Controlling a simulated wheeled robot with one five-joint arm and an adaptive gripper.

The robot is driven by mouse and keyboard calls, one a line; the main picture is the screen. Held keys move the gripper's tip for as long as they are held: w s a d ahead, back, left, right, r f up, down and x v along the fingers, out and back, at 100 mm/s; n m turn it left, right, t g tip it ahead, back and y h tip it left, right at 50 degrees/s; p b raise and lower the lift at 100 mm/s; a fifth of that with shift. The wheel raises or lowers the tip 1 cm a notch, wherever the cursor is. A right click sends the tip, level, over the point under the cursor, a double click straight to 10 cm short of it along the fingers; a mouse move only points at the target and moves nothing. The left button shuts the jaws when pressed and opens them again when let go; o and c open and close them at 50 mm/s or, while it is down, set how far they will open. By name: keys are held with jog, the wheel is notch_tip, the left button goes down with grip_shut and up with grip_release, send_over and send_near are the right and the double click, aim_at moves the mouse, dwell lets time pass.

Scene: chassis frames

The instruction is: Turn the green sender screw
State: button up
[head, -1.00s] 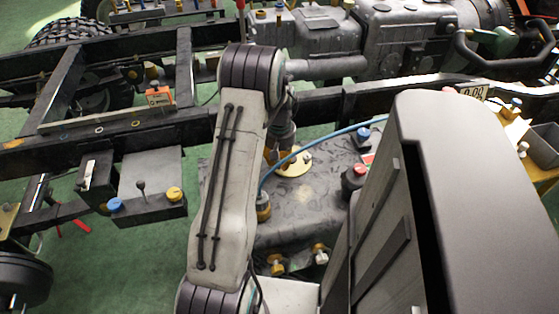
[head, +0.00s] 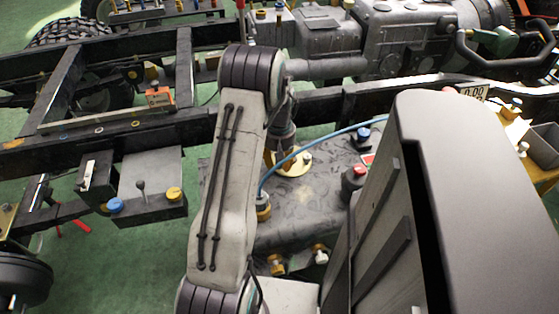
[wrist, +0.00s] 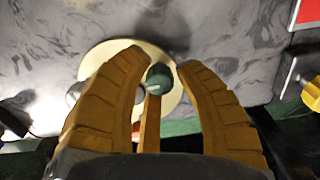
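In the wrist view the green sender screw (wrist: 160,76) is a small dark green knob over the pale cream sender disc (wrist: 98,56). My gripper (wrist: 163,64) has yellow ribbed fingers spread to the left and right of the screw, with a third finger just below it. Gaps show between the screw and the side fingertips, so it looks open. In the head view the sender disc (head: 296,168) lies on the grey tank (head: 320,205), and my gripper (head: 277,158) is over the disc's left side. My arm and fingers hide the screw there.
A blue hose (head: 318,146) curves over the tank beside my gripper. A black fitting with a red top (head: 354,180) and a blue cap (head: 363,134) stand to the right. The dark chassis rail (head: 320,107) runs behind my wrist.

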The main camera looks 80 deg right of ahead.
jog(key=o, duration=0.4)
jog(key=shift+c, duration=0.2)
jog(key=shift+d+r, duration=0.1)
jog(key=shift+r, duration=0.05)
notch_tip(320, 180, up, 12)
dwell(0.4)
dwell(0.7)
